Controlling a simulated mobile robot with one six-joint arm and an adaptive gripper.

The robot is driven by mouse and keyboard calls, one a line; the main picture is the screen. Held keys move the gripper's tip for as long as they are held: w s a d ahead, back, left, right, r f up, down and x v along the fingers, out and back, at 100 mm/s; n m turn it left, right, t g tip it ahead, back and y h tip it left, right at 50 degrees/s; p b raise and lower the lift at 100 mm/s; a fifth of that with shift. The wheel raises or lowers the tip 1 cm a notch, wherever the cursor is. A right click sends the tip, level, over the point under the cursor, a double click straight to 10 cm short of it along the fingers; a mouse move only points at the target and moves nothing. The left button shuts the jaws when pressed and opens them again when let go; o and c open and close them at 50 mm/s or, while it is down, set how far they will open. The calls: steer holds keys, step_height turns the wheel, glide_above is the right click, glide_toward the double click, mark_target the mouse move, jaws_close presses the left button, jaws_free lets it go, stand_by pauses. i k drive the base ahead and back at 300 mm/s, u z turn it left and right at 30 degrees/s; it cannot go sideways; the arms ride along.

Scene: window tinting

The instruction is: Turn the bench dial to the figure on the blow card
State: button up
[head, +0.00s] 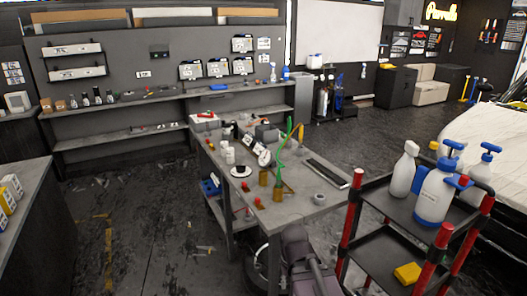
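The grey workbench (310,205) stands in the middle of the head view. On it is a small tilted white face with dark marks (264,157); I cannot tell whether it is the dial or a card. A smaller pale piece (248,141) stands just behind it, its print too small to read. A white disc (240,172) with a dark knob-like piece on it lies nearer the bench's left edge; it may be the dial. No figure on any of these can be read. My gripper cannot be made out in this view.
Green-topped brass-coloured pieces (278,178), white bottles (230,155) and a dark flat tray (327,173) crowd the bench. A cart with spray bottles (437,195) stands close on the right. A counter (30,205) is at left. Floor (150,220) between is open, with scraps.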

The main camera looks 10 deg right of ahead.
mark_target(242, 169)
steer(key=z, duration=0.05)
steer(key=k, duration=0.65)
steer(key=u, duration=0.35)
steer(key=i, duration=1.7)
steer(key=z, duration=0.25)
